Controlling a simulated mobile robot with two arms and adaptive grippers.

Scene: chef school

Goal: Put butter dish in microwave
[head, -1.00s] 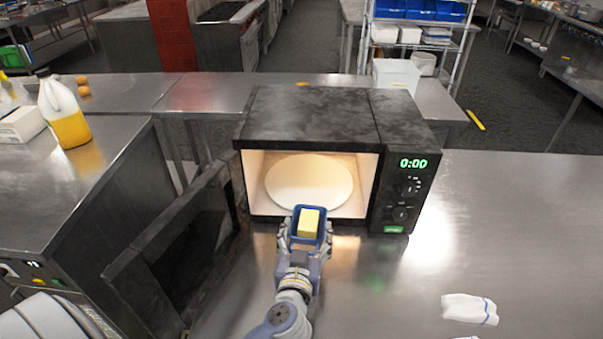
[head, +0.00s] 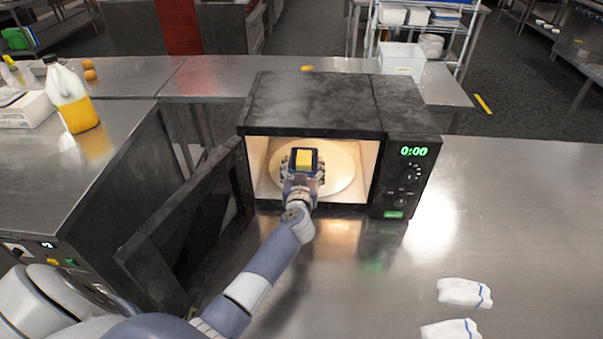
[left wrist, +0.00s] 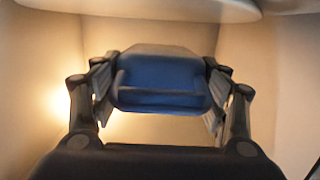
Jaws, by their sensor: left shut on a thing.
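The butter dish (head: 304,152) is a small dark blue dish with a yellow block of butter (head: 304,162) in it. My left gripper (head: 303,172) is shut on the dish and holds it inside the opening of the microwave (head: 312,103), in front of the round plate (head: 341,178) as seen from the head. In the left wrist view the blue dish (left wrist: 160,88) sits between the two fingers, with lit walls around. I cannot tell whether the dish touches the plate. The microwave door (head: 190,226) stands open to the left. My right gripper is not in view.
Two white folded cloths (head: 464,292) lie on the steel counter (head: 490,210) at the right. A bottle of yellow liquid (head: 73,98) stands on the left counter. The counter right of the microwave is mostly clear.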

